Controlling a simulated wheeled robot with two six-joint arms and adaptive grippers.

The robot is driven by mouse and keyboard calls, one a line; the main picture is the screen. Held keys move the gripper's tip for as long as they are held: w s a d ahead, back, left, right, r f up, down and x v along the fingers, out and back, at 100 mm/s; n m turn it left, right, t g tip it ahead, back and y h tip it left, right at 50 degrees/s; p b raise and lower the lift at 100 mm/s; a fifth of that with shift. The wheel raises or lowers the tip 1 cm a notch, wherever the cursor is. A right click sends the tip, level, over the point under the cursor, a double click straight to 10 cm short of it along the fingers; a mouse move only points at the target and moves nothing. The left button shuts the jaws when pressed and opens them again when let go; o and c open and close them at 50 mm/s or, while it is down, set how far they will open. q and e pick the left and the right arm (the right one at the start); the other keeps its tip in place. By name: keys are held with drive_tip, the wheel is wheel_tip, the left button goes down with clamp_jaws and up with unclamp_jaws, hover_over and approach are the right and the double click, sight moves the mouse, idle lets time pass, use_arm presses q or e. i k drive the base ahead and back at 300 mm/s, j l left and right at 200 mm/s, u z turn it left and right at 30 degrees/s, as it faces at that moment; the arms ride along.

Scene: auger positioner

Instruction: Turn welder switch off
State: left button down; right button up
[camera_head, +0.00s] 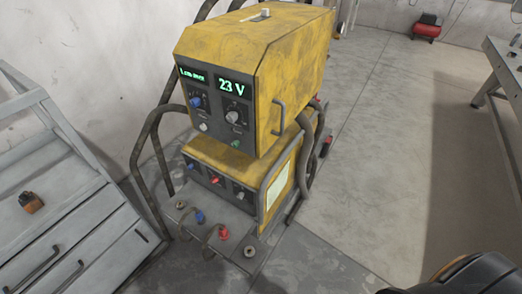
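The welder (220,50) is a yellow, worn machine with a dark front panel, standing upright near the wall. Its two displays are lit green; the larger one (232,87) reads "23 V". Below them are a blue knob (196,102), a white-grey knob (232,116), a small pale knob (203,127) and a green part (235,143). A small pale piece (263,13) sits on the top. I cannot tell which of these is the switch. The lower yellow unit (240,165) carries blue, red and white knobs. Neither gripper shows in the head view.
Hoses and dark tube rails flank the welder; blue and red plugs (222,232) are at its base. A table (505,65) is at right. The floor (390,130) between is clear.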

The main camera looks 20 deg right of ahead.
sight(215, 178)
drive_tip(key=i+j, duration=0.1)
drive_tip(key=j, duration=0.4)
drive_tip(key=i+j, duration=0.1)
drive_tip(key=j, duration=0.4)
drive_tip(key=i+j, duration=0.15)
drive_tip(key=j, duration=0.35)
drive_tip(key=i+j, duration=0.1)
drive_tip(key=j, duration=0.4)
